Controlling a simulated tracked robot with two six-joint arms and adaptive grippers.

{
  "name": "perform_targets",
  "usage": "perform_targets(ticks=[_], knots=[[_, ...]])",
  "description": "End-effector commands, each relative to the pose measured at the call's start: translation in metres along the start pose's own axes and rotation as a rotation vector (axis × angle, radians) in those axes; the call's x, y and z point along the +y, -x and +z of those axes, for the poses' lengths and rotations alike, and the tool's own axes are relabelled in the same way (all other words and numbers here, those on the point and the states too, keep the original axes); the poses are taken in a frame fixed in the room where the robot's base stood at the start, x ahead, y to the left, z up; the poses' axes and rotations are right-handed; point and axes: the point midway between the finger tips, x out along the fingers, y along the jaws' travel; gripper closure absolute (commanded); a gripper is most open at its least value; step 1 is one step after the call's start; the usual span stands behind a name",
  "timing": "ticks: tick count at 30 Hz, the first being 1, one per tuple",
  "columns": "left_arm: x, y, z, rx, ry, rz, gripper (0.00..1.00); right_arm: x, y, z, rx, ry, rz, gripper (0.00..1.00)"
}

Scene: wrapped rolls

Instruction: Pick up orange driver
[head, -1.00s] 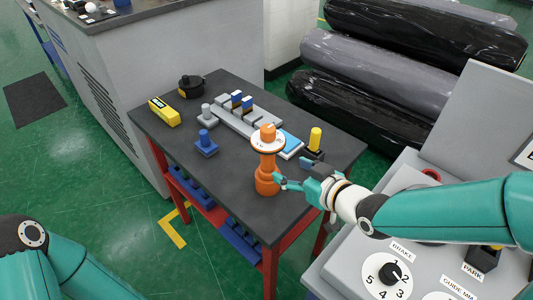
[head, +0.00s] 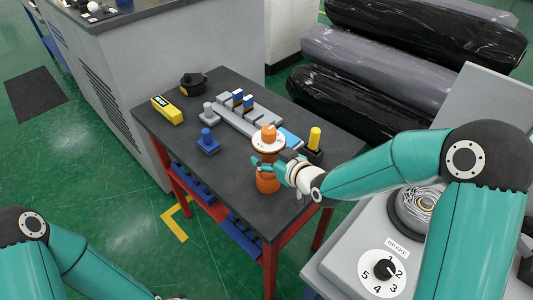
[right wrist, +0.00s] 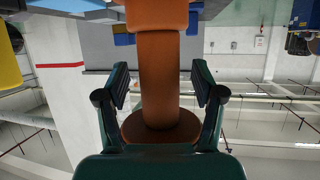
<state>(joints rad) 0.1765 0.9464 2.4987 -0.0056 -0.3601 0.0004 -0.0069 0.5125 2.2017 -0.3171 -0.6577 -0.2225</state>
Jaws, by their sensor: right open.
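The orange driver (head: 268,184) stands upright on the dark table, with a white disc below its orange top knob. My right gripper (head: 266,165) is at its narrow middle, just below the disc. In the right wrist view the driver's orange shaft (right wrist: 158,75) stands between the two open fingers of my right gripper (right wrist: 158,88), with a gap showing on each side. My left arm shows at the lower left of the head view; its fingers are not visible.
The dark table (head: 230,185) also carries a grey rack (head: 232,120), a blue-based tool (head: 208,142), a yellow-topped tool (head: 314,140), a yellow box (head: 167,110) and a black round tool (head: 192,85). A grey control panel (head: 345,255) stands at the right. Wrapped rolls (head: 345,105) lie behind.

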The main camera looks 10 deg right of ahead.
Motion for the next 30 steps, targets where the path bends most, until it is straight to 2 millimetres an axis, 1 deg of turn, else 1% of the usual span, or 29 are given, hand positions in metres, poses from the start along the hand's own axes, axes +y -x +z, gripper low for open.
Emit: perform_targets(ticks=[3,8,11,12,19,20,30], knots=[[0.0004,0.0011,0.0001,0.0,0.0,0.0,1.0,-0.0002,-0.0035,0.0,0.001,0.0,0.0,0.32],[0.0002,0.0006,0.0002,0.0,0.0,0.0,1.0,0.0,-0.0033,0.0002,0.001,0.0,0.0,0.32],[0.0002,0.0006,0.0002,0.0,0.0,0.0,1.0,0.0001,-0.0032,0.0002,0.001,0.0,0.001,0.47],[0.0002,0.0006,0.0002,0.0,0.0,0.0,1.0,0.0001,-0.0032,0.0002,0.001,0.0,0.001,0.54],[0.0002,0.0006,0.0002,0.0,0.0,0.0,1.0,0.0,-0.003,0.0002,0.0,0.0,0.0,0.92],[0.0003,0.0008,0.0002,0.0,0.0,0.0,1.0,0.0006,-0.0029,-0.0026,0.007,0.001,0.002,0.93],[0.0002,0.0004,0.0002,0.0,0.0,0.0,1.0,0.0005,-0.0021,-0.0052,0.008,0.002,0.002,0.93]])
